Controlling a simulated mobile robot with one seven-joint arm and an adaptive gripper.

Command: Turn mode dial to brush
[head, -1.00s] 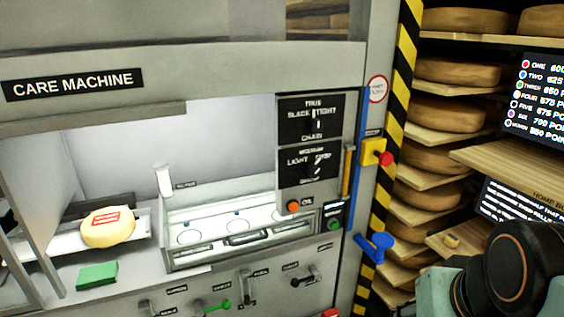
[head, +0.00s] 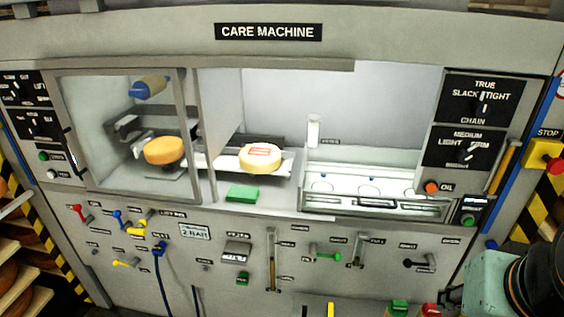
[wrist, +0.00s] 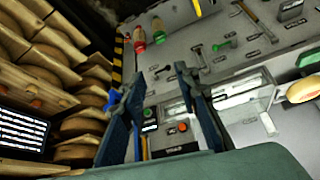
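Two black dial panels stand at the far left of the care machine (head: 268,50) in the head view, an upper one (head: 20,88) and a lower one (head: 36,125). Their small labels are too unclear for me to tell which dial is mode or find the word brush. Two more dials, a chain dial (head: 483,103) and a light/medium dial (head: 468,150), are on the right panels. My gripper (wrist: 148,82) is open and empty in the wrist view, its blue fingers wide apart. Its fingers do not show in the head view, and it is far from the left panels.
A window bay holds an orange cheese wheel (head: 165,151). A labelled cheese (head: 260,158) and a green block (head: 243,193) sit beside it. Several levers and handles project from the lower front. A yellow stop box (head: 544,155) is at right. Cheese shelves (wrist: 60,90) show in the wrist view.

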